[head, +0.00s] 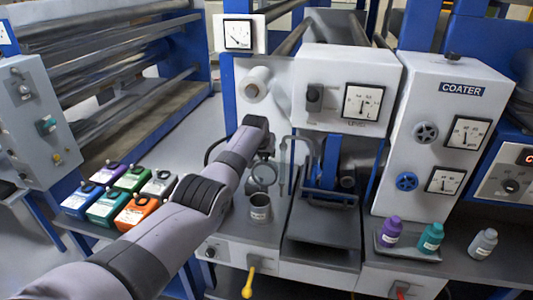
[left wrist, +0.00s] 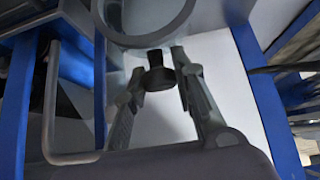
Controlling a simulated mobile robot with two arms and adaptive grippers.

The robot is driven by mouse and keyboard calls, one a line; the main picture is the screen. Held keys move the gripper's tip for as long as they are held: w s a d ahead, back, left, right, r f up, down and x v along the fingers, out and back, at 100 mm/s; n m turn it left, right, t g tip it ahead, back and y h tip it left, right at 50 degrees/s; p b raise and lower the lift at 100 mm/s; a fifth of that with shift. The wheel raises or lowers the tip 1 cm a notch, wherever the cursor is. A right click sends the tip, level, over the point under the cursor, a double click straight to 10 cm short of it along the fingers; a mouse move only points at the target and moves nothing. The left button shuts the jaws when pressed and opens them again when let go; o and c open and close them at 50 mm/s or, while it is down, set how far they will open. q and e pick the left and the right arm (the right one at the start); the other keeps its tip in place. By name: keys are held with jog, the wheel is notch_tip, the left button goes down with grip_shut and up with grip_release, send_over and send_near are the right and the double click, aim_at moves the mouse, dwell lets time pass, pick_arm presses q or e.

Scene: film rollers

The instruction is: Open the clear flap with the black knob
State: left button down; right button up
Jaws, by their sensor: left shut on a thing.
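My left gripper (head: 266,146) reaches in from the left to the front of the machine, below a white roller (head: 258,82). In the left wrist view its two fingers (left wrist: 160,80) are closed on a small black knob (left wrist: 160,72), one on each side. The knob is hidden behind my arm in the head view. The clear flap is hard to make out: a pale area lies behind the fingers in the left wrist view, but its edges and whether it is open or shut cannot be told. My right gripper is not in view.
A metal ring (head: 263,176) and a bent tube (head: 284,165) stand close to the gripper, above a small grey cup (head: 260,207). The level box (head: 345,85) and coater cabinet (head: 448,140) stand to the right. Several coloured boxes (head: 137,210) sit left of my arm.

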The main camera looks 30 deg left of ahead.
pick_arm(q)
jog(key=c, duration=1.3)
grip_release()
jog(key=shift+f, duration=0.15)
jog(key=shift+s+r, duration=0.25)
jog(key=shift+r, duration=0.3)
jog(key=v, duration=1.1)
jog(key=shift+f, duration=0.1)
jog(key=shift+f, duration=0.1)
